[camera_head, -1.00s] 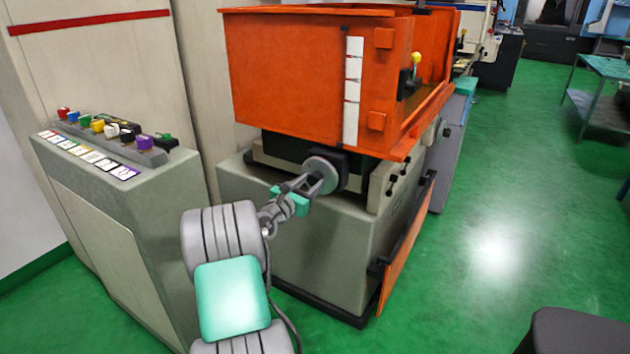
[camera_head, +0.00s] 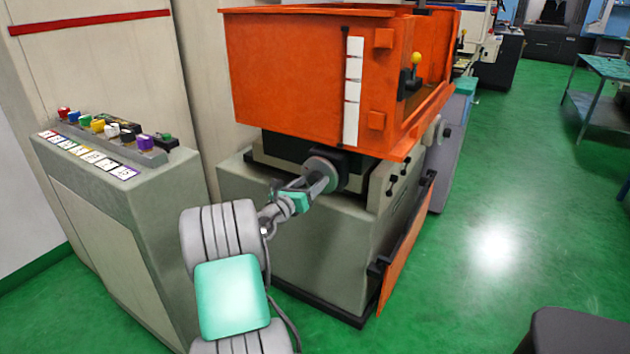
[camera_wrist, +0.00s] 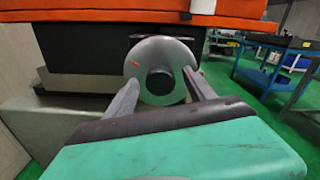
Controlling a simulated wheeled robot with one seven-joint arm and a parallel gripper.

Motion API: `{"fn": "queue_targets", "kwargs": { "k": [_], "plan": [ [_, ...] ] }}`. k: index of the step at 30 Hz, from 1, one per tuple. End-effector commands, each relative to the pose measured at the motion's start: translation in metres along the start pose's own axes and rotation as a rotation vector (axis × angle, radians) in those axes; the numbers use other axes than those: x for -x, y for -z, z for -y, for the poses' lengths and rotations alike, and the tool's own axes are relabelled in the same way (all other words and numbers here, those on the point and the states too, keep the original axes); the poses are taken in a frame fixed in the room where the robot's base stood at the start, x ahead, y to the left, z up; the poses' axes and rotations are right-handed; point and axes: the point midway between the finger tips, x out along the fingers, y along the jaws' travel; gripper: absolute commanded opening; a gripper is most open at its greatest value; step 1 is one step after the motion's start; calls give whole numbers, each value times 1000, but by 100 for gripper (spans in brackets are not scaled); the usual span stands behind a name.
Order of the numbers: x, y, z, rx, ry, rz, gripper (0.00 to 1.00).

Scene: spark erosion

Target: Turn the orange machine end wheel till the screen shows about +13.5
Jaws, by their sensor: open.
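The orange machine (camera_head: 290,80) stands on a grey base. Its end wheel (camera_head: 325,167) is a grey disc below the orange tank. In the wrist view the wheel (camera_wrist: 161,60) faces me, with a dark round hub in its middle and a small red-orange mark at its upper left. My gripper (camera_head: 313,185) is in front of the wheel. In the wrist view the open fingers (camera_wrist: 160,88) lie at the left and right of the wheel's lower part; I cannot tell whether they touch the rim. I cannot make out any screen with a reading.
A grey console (camera_head: 110,200) with several coloured buttons stands at the left. An orange panel (camera_head: 405,245) leans out at the base's right side. A black object (camera_head: 580,335) is at the bottom right. Green floor (camera_head: 490,270) is clear on the right.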

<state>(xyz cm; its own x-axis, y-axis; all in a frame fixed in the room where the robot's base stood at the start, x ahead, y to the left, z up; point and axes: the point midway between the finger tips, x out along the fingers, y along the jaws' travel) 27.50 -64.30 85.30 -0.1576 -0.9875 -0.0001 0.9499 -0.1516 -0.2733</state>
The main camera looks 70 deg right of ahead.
Motion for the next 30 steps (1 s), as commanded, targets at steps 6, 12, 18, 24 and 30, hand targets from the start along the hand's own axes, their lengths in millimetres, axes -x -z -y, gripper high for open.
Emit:
{"fn": "queue_targets", "kwargs": {
  "k": [6,12,18,24,30],
  "plan": [
    [19,-2,-1,0,-3,0,63],
    [37,-2,-1,1,-3,0,63],
    [56,-1,-1,2,-3,-1,63],
    [73,-1,0,1,-2,0,63],
    [78,0,0,0,-1,0,63]
  ]
}}
